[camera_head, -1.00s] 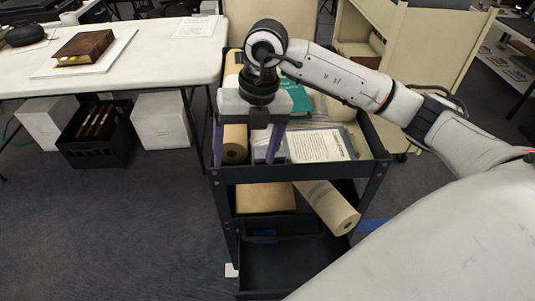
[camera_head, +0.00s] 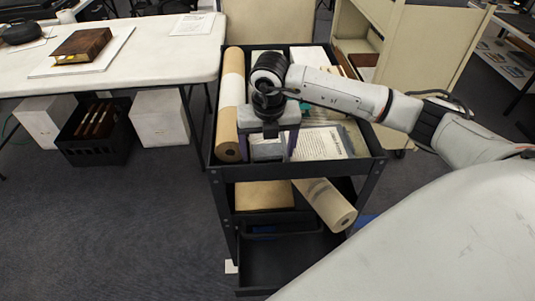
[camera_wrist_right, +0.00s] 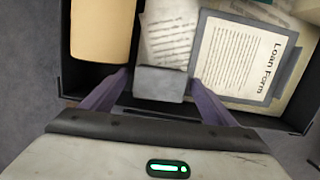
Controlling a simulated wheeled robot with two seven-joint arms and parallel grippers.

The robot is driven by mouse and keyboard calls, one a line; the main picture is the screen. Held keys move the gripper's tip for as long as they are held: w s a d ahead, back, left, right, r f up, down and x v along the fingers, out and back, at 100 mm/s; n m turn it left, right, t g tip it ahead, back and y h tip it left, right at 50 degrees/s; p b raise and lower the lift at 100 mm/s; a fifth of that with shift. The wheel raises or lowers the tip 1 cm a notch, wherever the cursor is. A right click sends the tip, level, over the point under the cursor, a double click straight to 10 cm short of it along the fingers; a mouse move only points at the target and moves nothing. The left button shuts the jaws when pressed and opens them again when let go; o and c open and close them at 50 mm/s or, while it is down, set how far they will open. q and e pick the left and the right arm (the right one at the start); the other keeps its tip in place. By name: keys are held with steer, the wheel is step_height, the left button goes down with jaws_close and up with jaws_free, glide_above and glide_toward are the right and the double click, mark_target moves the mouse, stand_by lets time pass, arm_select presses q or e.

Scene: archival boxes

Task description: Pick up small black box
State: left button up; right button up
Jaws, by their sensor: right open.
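A small dark grey box (camera_wrist_right: 160,84) lies at the near end of the cart's top tray, with printed papers behind it. No box that is plainly black shows, so this grey one is the closest match. My right gripper (camera_wrist_right: 160,79) is open, with one purple finger on each side of the box. I cannot tell whether the fingers touch it. In the head view the gripper (camera_head: 272,148) is low over the tray and hides part of the grey box (camera_head: 265,153). My left gripper is not in view.
A brown paper roll (camera_head: 228,120) lies left of the box, and a Loan Form sheet (camera_wrist_right: 240,55) lies right. The black cart's rim (camera_head: 300,171) is close in front. A white table (camera_head: 150,62) stands left, and a beige cart (camera_head: 425,50) stands behind right.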

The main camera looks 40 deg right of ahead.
steer(key=shift+f, duration=0.15)
steer(key=c, duration=1.1)
